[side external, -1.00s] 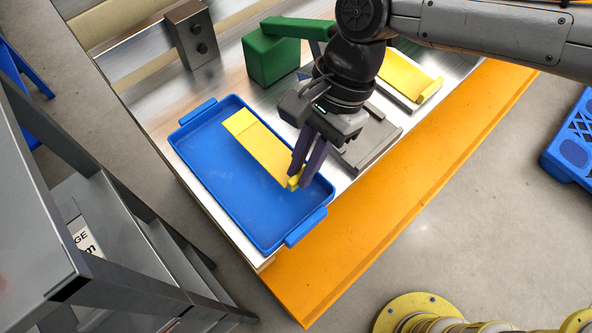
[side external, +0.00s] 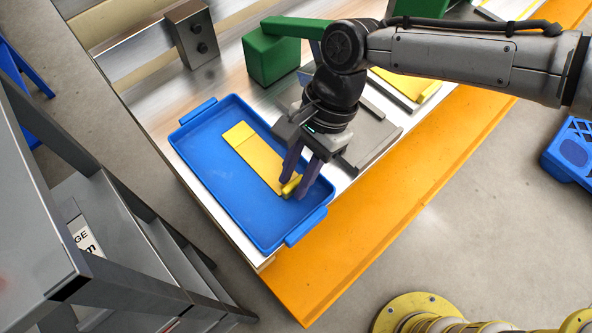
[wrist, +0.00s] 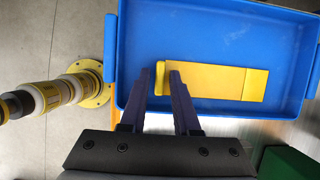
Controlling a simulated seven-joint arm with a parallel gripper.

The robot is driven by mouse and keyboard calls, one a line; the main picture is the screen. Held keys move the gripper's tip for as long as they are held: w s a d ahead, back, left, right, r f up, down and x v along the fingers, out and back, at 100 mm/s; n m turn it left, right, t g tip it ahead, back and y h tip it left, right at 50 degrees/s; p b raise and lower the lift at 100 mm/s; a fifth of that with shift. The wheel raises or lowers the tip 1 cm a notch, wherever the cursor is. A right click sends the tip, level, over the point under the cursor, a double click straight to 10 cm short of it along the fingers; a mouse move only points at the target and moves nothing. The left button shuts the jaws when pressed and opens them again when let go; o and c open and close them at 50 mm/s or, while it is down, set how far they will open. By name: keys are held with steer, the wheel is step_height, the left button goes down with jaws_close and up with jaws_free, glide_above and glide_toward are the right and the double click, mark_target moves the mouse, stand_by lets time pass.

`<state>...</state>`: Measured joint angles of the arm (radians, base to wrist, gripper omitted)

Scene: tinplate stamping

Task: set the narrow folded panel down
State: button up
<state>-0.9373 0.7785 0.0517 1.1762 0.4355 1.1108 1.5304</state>
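The narrow folded yellow panel (side external: 257,160) lies in the blue tray (side external: 208,190), with its raised folded end towards the tray's near right end. In the wrist view the panel (wrist: 215,81) runs to the right from my fingers, inside the tray (wrist: 205,20). My gripper (side external: 292,188) is open, with its two dark fingers on either side of the folded end. In the wrist view the gripper (wrist: 160,76) shows a gap between the fingers, with the yellow fold between them and small spaces beside it. The panel's contact with the tray floor looks flat.
A green block (side external: 272,60) with an arm stands behind the tray. A grey plate (side external: 372,135) and another yellow panel (side external: 408,84) lie to the right. An orange strip (side external: 400,190) runs along the front edge. A grey shelf (side external: 60,190) stands at left.

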steer(key=shift+o, duration=0.7)
steer(key=shift+r, duration=0.25)
steer(key=v, duration=1.2)
